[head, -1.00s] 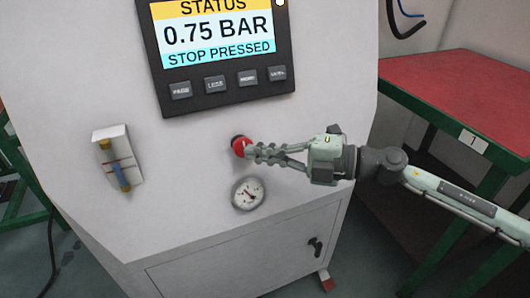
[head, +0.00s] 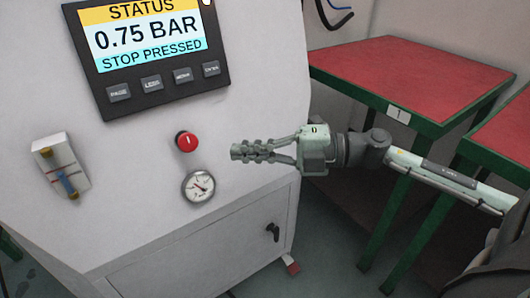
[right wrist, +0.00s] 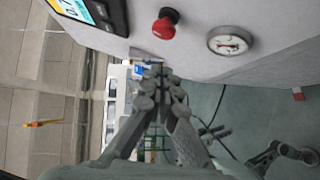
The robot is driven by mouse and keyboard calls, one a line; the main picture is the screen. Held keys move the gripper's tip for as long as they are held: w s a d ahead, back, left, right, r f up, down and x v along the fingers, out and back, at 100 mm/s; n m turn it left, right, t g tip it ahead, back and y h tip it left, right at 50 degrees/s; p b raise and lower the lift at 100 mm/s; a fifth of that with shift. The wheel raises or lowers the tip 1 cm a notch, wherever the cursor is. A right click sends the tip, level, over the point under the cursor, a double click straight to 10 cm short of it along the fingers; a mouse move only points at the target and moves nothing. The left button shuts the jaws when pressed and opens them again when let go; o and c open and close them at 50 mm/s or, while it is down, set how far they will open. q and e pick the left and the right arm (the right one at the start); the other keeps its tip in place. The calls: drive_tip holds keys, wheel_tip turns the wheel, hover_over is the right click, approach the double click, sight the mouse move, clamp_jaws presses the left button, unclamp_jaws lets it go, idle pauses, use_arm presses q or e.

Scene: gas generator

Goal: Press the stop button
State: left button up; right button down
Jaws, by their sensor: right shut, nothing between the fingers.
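The red round stop button (head: 187,141) sits on the front of the pale generator cabinet (head: 130,200), above a round gauge (head: 198,187). The display (head: 145,40) above reads "STATUS 0.75 BAR STOP PRESSED". My right gripper (head: 236,152) is shut and empty, to the right of the button and apart from it. In the right wrist view the button (right wrist: 165,23) shows at the top, beyond the shut fingertips (right wrist: 157,68) and off to one side of them. My left gripper is not in view.
A flow tube (head: 60,168) is mounted on the cabinet's left. A cabinet door with a dark handle (head: 272,232) lies below the gauge. Red-topped tables (head: 410,70) with green frames stand to the right, behind my right arm. Space in front of the button is clear.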

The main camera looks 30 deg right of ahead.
drive_tip(key=shift+v, duration=1.75)
drive_tip(key=w+d+f+m+t+h, duration=0.3)
drive_tip(key=d+f+m+t+h, duration=0.15)
drive_tip(key=d+m, duration=0.2)
drive_tip(key=w+d+f+m+t+h, duration=0.3)
drive_tip(key=d+m+h, duration=0.2)
drive_tip(key=m+h, duration=0.15)
drive_tip(key=s+d+f+m+g+h, duration=0.1)
drive_tip(key=d+f+m+g+h, duration=0.15)
drive_tip(key=f+m, duration=0.2)
drive_tip(key=s+d+f+m+g+h, duration=0.1)
drive_tip(key=f+m+h, duration=0.2)
drive_tip(key=f, duration=0.3)
drive_tip(key=s+a+f+m+g, duration=0.2)
drive_tip(key=s+f+g, duration=0.15)
drive_tip(key=f, duration=0.45)
drive_tip(key=s+a+f+m+g, duration=0.25)
drive_tip(key=s+f, duration=0.25)
drive_tip(key=f, duration=0.3)
drive_tip(key=s+a+f+g+y, duration=0.1)
drive_tip(key=s+a+f+g, duration=0.4)
drive_tip(key=s+a+f, duration=0.2)
drive_tip(key=shift+s+a+m, duration=0.4)
drive_tip(key=shift+s+a, duration=0.35)
drive_tip(key=shift+s, duration=0.2)
